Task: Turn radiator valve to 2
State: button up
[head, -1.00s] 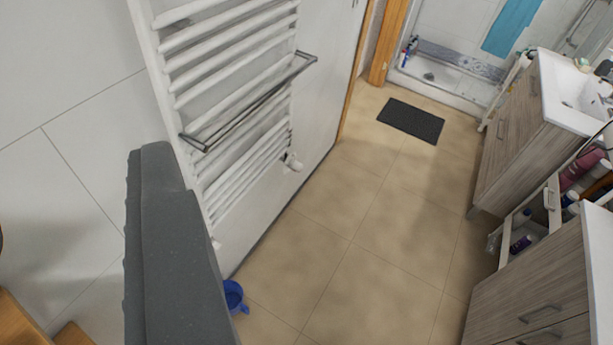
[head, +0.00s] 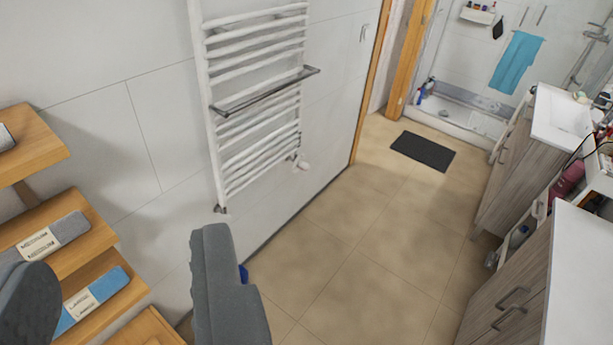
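The white towel radiator (head: 262,100) hangs on the tiled wall left of the picture's middle. Its white valve knob (head: 302,164) sticks out near the lower right corner of the radiator. The number on the knob is too small to read. My gripper (head: 122,255) has its two grey fingers wide apart at the lower left, with nothing between them. It is open, nearer the camera than the radiator, and the valve lies to its upper right, apart from it.
A wooden shelf (head: 35,140) with rolled towels stands at the left. Washstand cabinets (head: 510,300) line the right side.

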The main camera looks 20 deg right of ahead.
aim_at(301, 165)
jog(key=z, duration=0.55)
jog(key=i, duration=0.75)
jog(key=z, duration=0.85)
jog(key=i, duration=1.3)
jog(key=u, duration=0.55)
jog(key=i, duration=1.15)
jog(key=u, duration=0.8)
